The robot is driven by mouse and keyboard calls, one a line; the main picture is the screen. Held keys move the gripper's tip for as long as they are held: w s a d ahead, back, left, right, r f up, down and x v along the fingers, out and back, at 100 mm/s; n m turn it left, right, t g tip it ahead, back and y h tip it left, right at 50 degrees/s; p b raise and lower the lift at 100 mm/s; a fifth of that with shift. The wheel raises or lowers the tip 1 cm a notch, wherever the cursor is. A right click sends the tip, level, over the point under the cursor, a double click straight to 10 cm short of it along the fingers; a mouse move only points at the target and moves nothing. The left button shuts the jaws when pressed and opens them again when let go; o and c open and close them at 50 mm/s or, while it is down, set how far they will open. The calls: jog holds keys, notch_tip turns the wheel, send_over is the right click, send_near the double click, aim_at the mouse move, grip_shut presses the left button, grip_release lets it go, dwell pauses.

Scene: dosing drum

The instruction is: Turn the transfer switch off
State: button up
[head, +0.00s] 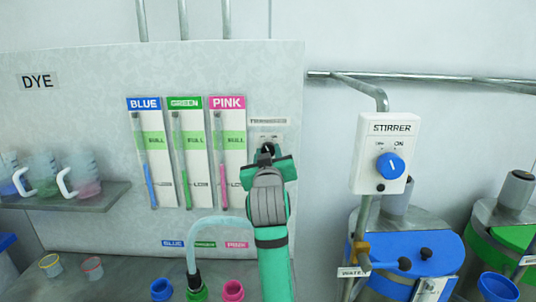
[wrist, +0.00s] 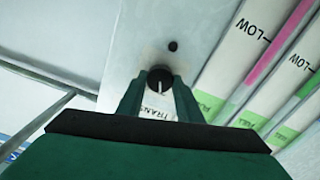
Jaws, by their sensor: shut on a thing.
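The transfer switch is a round black knob with a white pointer mark (wrist: 160,78), on a light panel under a TRANSFER label (head: 268,121). In the wrist view the knob sits between the tips of my gripper (wrist: 159,88), one green finger on each side. The fingers are shut on it. In the head view my green and grey gripper (head: 268,157) reaches up to the panel and covers most of the knob. The switch's position words are too small or hidden to read.
Left of the switch are the BLUE, GREEN and PINK level gauges (head: 184,150). To the right is a white STIRRER box (head: 386,153) with a blue knob on a pipe. Below stand coloured cups, a hose (head: 205,228) and a blue-lidded drum (head: 420,262).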

jog(key=shift+f+n, duration=0.1)
jog(key=shift+n, duration=0.4)
jog(key=o, duration=1)
jog(key=shift+o, duration=0.2)
jog(key=s, duration=1)
jog(key=shift+s, duration=0.4)
